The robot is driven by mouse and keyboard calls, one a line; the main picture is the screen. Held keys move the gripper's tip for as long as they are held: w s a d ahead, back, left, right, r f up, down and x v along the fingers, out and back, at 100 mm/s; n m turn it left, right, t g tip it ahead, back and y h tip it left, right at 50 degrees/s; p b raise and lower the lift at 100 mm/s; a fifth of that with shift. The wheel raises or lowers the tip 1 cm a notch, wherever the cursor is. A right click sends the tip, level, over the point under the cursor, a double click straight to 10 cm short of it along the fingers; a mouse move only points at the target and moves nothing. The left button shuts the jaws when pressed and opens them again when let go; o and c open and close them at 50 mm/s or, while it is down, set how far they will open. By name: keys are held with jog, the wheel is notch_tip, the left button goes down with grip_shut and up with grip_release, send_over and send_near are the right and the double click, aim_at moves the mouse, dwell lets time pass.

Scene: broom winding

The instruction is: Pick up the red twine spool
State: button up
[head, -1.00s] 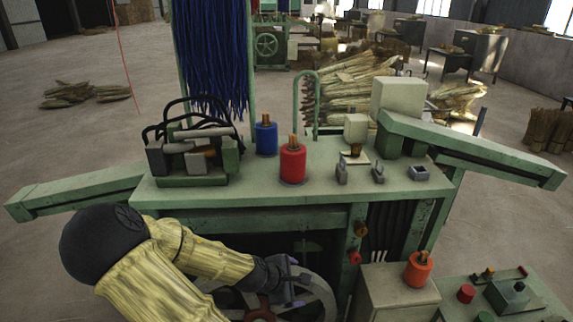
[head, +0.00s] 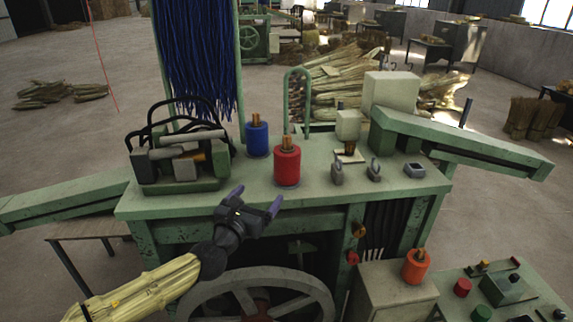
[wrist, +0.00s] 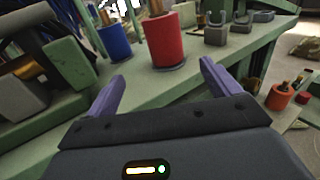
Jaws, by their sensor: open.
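The red twine spool (head: 287,165) stands upright on the green machine table (head: 240,196), near its front edge. It also shows in the wrist view (wrist: 164,42), ahead of the fingers and roughly between them. My gripper (head: 256,199) is open and empty at the table's front edge, in front of the spool and a little to its left in the head view. The two purple fingers (wrist: 158,84) are spread apart and do not touch the spool.
A blue spool (head: 257,136) stands behind and left of the red one. A green rack with black handles (head: 180,160) is to the left. Small metal fittings (head: 337,173) sit to the right. An orange spool (head: 416,266) stands on a lower box. A large wheel (head: 258,300) is below.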

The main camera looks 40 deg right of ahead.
aim_at(282, 168)
jog(key=p+x, duration=0.4)
jog(key=x, duration=0.7)
jog(key=shift+d+r, duration=0.1)
jog(key=shift+d, duration=0.25)
jog(key=shift+w+d+p, duration=0.15)
jog(key=shift+d+p, duration=0.1)
jog(key=shift+p, duration=0.05)
jog(key=shift+d, duration=0.15)
jog(key=p+x, duration=0.3)
jog(key=x, duration=0.1)
jog(key=shift+s+d+r+p, duration=0.15)
jog(key=shift+s+r+p, duration=0.15)
jog(key=shift+w+d+f, duration=0.2)
jog(key=shift+w+d, duration=0.1)
jog(key=shift+d, duration=0.1)
jog(key=shift+a, duration=0.1)
